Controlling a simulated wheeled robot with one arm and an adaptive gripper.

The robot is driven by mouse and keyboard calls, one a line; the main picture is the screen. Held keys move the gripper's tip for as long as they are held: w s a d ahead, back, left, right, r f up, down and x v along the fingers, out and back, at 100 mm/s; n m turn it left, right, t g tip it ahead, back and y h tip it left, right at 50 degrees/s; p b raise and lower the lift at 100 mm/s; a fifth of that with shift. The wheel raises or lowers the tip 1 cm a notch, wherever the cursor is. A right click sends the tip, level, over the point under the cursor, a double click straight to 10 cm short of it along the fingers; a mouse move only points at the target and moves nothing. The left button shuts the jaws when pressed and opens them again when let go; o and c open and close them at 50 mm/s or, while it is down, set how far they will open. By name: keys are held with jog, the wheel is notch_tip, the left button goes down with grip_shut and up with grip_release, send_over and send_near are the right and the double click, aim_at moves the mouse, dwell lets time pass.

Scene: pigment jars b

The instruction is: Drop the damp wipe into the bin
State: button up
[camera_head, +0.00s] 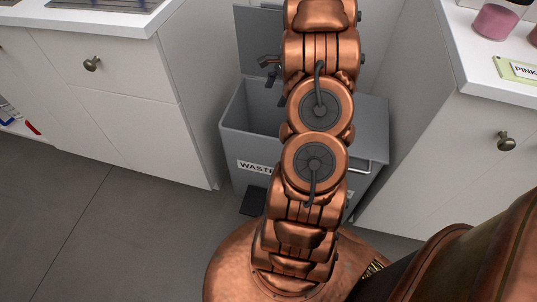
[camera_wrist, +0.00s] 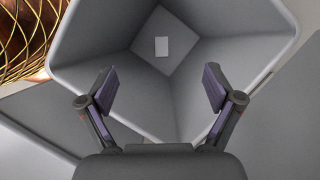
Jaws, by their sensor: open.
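The grey waste bin (camera_head: 245,150) stands between two white cabinets, with its lid (camera_head: 259,42) raised behind it and a label on its front. In the wrist view I look down into the bin (camera_wrist: 105,32). A small white rectangle, which looks like the wipe (camera_wrist: 161,47), lies flat on the bin's floor. My gripper (camera_wrist: 159,88) is open and empty above the bin's opening, with its fingers wide apart. In the head view my arm covers much of the bin, and the wipe is hidden there.
A left cabinet (camera_head: 110,95) and a right cabinet (camera_head: 450,150) flank the bin closely. A pink jar (camera_head: 494,22) and a label card (camera_head: 517,69) are on the right worktop. A dark pedal (camera_head: 253,201) shows at the bin's foot. The floor at left is clear.

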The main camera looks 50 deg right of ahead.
jog(key=v, duration=0.8)
jog(key=shift+s+r, duration=0.1)
dwell(0.3)
jog(key=s+a+r+n+g+h+p, duration=0.25)
jog(key=a+r+n+p, duration=0.9)
jog(key=a+r, duration=1.15)
jog(key=s+a+r+n+p, duration=0.5)
jog(key=s+a+p, duration=0.2)
jog(key=s+a, duration=0.1)
jog(key=s+a+r+n+g+h+p, duration=0.1)
jog(key=s+a+r+n+p, duration=0.4)
jog(key=s, duration=0.5)
jog(key=a+r+p, duration=0.1)
jog(key=a+p, duration=0.1)
jog(key=a, duration=0.1)
jog(key=shift+a+n, duration=0.25)
jog(key=shift+n, duration=0.1)
jog(key=shift+s+n+h, duration=0.3)
jog(key=shift+s+h, duration=0.05)
